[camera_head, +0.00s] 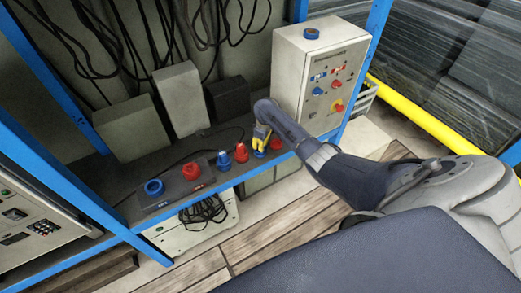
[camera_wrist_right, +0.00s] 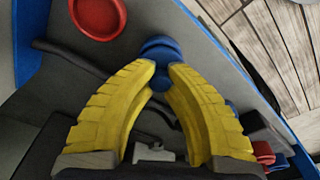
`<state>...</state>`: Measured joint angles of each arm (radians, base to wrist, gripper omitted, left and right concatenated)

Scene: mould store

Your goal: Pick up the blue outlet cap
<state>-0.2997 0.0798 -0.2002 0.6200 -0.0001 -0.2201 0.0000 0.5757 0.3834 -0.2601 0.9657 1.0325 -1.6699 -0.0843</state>
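A small blue cap (camera_head: 259,153) sits near the right end of the row on the dark shelf, directly below my right gripper (camera_head: 261,136). In the right wrist view the blue cap (camera_wrist_right: 160,47) shows between the tips of the yellow fingers (camera_wrist_right: 161,72). The fingers have closed in on it from both sides and appear to touch its narrower part. The fingertips hide part of the cap. It appears to be still at shelf level. My left gripper is in neither view.
A red cap (camera_head: 276,144) stands close to the right, and it also shows as a red round (camera_wrist_right: 97,17) in the right wrist view. Red (camera_head: 241,153) and blue (camera_head: 224,161) plugs stand to the left. A grey control box (camera_head: 318,75) rises behind on the right.

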